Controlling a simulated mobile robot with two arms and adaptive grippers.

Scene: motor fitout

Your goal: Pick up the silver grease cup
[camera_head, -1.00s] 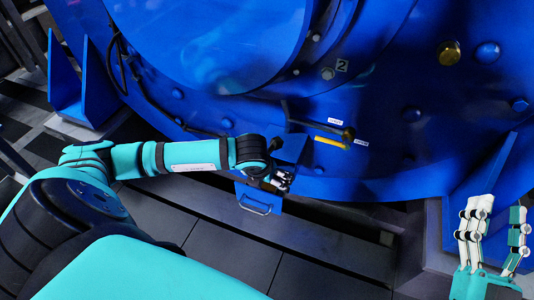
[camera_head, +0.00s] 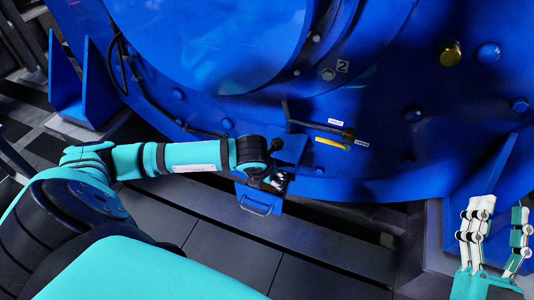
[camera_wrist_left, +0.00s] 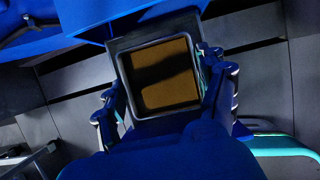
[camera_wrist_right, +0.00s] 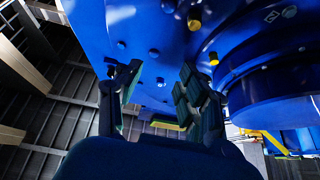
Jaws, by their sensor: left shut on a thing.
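The silver grease cup (camera_wrist_left: 165,80) has a square grey rim and a brown inside in the left wrist view. My left gripper (camera_wrist_left: 168,92) has its fingers on two opposite sides of it and is shut on it. In the head view my left gripper (camera_head: 276,181) is small, at the blue bracket with a handle (camera_head: 258,200) low on the motor. The cup is hard to make out there. My right gripper (camera_head: 494,228) is at the lower right of the head view, open and empty. Its spread fingers also show in the right wrist view (camera_wrist_right: 158,95).
The large blue motor housing (camera_head: 400,90) fills the back, with bolts and a brass-coloured plug (camera_head: 449,53). Dark floor panels (camera_head: 235,240) lie below. Free air surrounds my right gripper.

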